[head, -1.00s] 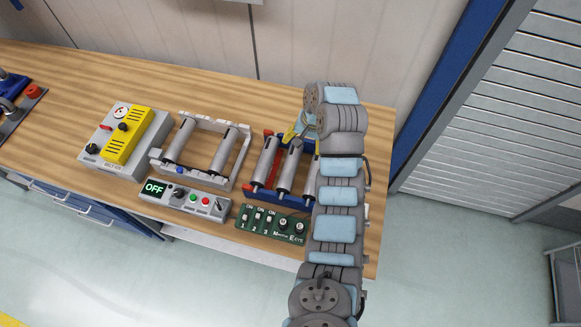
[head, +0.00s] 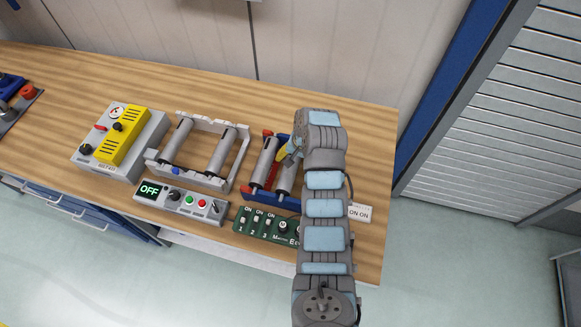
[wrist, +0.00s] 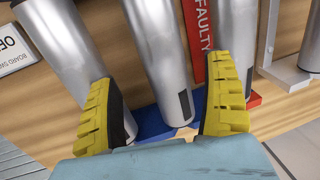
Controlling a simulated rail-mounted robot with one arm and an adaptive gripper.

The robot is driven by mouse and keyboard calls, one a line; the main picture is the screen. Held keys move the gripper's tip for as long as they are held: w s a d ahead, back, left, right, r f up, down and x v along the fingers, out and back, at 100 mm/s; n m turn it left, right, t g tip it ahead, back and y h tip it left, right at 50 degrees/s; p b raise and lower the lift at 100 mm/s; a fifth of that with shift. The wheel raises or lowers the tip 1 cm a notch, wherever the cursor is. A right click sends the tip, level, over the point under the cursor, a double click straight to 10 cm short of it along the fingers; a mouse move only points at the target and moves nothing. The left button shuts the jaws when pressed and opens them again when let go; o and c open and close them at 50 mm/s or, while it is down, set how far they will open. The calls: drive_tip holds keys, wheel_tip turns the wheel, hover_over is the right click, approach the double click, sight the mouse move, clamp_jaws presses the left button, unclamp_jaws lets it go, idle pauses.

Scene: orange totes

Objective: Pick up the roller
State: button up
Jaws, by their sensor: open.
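Grey metal rollers lie in a blue and red rack (head: 262,194) on the bench. In the head view the left roller (head: 262,160) and part of the middle roller (head: 286,178) show; my arm hides the rest. My gripper (head: 288,151) is over the rack's far end, mostly hidden by my wrist. In the wrist view my gripper (wrist: 160,75) is open and empty, its yellow fingers on either side of the middle roller's end (wrist: 158,45). Other rollers show to the left (wrist: 62,42) and right (wrist: 222,25). I cannot tell how low the fingers reach.
A red "FAULTY" strip (wrist: 198,45) lies between two rollers. A grey frame with rollers (head: 207,185) stands left of the rack. A green switch board (head: 262,222), an "OFF" control box (head: 180,198) and a yellow-grey box (head: 120,140) are nearby. Bench right of my arm is mostly clear.

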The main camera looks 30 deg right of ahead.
sight(290, 169)
drive_tip(key=shift+w+a+f+p, duration=0.2)
drive_tip(key=shift+f+p, duration=0.1)
drive_tip(key=shift+f, duration=0.45)
drive_tip(key=shift+w+a+f+p, duration=0.1)
drive_tip(key=shift+a+f+p, duration=0.15)
drive_tip(key=shift+f, duration=0.5)
drive_tip(key=shift+w+a+f, duration=0.1)
drive_tip(key=shift+w+f, duration=0.05)
drive_tip(key=shift+f, duration=1)
drive_tip(key=shift+r, duration=0.1)
drive_tip(key=c, duration=1.4)
